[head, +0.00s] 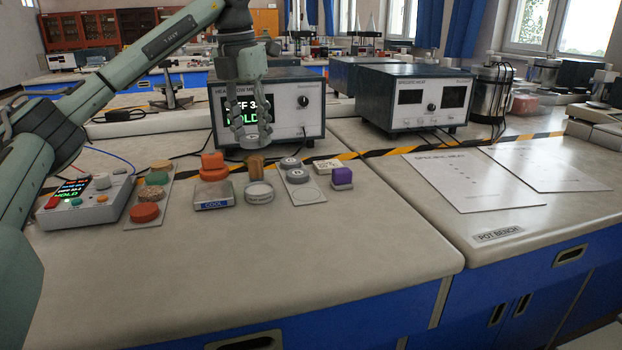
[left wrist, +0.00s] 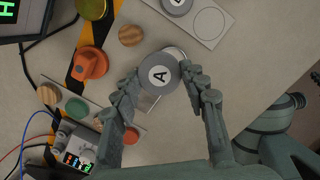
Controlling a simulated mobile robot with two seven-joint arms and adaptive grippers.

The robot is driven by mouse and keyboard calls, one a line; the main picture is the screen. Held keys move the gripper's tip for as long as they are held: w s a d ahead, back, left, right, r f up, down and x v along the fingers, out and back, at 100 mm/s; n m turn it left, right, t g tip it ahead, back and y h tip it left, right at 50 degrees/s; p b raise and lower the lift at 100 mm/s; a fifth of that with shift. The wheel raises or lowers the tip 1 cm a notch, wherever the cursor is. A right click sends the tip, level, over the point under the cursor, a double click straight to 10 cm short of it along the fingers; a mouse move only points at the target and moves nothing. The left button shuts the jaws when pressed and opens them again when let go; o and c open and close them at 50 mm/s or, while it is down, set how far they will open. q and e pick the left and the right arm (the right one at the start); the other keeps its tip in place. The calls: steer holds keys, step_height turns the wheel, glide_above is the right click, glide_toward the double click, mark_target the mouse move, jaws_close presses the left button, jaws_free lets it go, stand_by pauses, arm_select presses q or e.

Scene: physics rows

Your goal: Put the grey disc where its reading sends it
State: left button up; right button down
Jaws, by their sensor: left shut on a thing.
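My left gripper (head: 251,138) hangs above the bench in front of the heat flow meter (head: 310,103). Its fingers are shut on the grey disc (left wrist: 158,73), which shows a black letter A in the left wrist view. The disc is held above a pale round pad (head: 259,192) and partly hides what is below it. The meter's lit screen (head: 250,107) reads HOLD in green under a white line partly covered by my gripper. The small reading box (head: 85,200) at the left also shows HOLD. My right gripper is not in view.
A white strip (head: 300,189) holds grey discs. A block labelled COOL (head: 213,200) stands near an orange knobbed piece (head: 212,167). The bench front is clear.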

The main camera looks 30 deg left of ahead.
arm_select(q)
glide_above(305, 191)
steer(key=f, duration=0.6)
steer(key=shift+s+f, duration=0.1)
steer(key=shift+s, duration=0.1)
steer(key=shift+f, duration=1.95)
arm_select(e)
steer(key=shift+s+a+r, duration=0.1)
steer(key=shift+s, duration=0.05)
arm_select(q)
steer(key=shift+f, duration=0.15)
steer(key=o, duration=1)
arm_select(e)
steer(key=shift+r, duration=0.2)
arm_select(q)
steer(key=shift+o, duration=0.2)
